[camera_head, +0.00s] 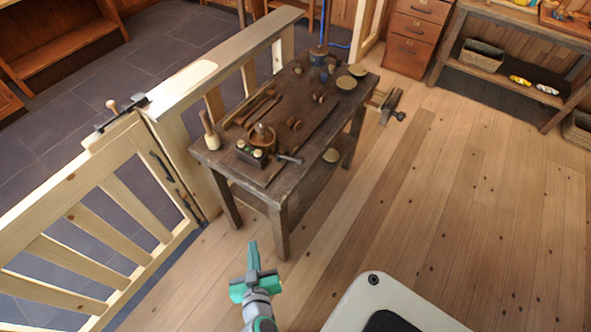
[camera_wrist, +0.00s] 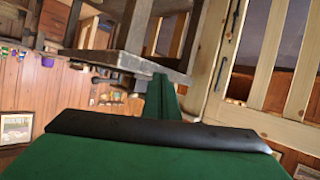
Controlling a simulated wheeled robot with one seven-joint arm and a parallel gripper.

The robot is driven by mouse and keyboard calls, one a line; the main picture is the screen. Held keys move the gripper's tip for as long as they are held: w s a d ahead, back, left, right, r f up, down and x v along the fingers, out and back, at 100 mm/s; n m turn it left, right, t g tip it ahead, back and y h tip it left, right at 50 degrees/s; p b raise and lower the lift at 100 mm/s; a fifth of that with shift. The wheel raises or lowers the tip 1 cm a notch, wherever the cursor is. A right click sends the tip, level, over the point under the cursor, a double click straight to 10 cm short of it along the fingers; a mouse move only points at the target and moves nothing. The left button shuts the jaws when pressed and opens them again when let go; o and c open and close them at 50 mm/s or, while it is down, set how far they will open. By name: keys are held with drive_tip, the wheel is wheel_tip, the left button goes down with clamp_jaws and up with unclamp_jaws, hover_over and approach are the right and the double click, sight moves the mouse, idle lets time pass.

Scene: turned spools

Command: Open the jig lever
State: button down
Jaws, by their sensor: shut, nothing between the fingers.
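The dark workbench (camera_head: 222,160) stands in the upper middle of the head view. At its near end sits a small dark block with pale round tops (camera_head: 252,156), which looks like the jig. A short grey lever-like bar (camera_head: 290,159) lies just right of it; its exact position is too small to tell. My teal gripper (camera_head: 252,246) is shut and empty, over the floor in front of the bench and apart from it. In the wrist view, the closed green fingers (camera_wrist: 160,96) point toward the bench's underside and legs. The jig is not visible there.
A turned bowl (camera_head: 262,134), a mallet (camera_head: 208,130) and several wooden pieces lie on the bench. A pale railing (camera_head: 180,92) runs along its left side, with a gate (camera_head: 70,195) at the left. The plank floor (camera_head: 450,190) to the right is clear.

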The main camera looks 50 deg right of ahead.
drive_tip(key=w+d+r+m+g+h, duration=0.2)
drive_tip(key=d+r+m+h, duration=0.1)
drive_tip(key=d, duration=0.4)
drive_tip(key=m+g+h, duration=0.3)
drive_tip(key=m+g, duration=0.1)
drive_tip(key=m, duration=0.1)
approach(299, 164)
drive_tip(key=x, duration=0.6)
drive_tip(key=shift+d, duration=0.25)
drive_tip(key=shift+w+f, duration=0.1)
drive_tip(key=shift+n+t, duration=0.3)
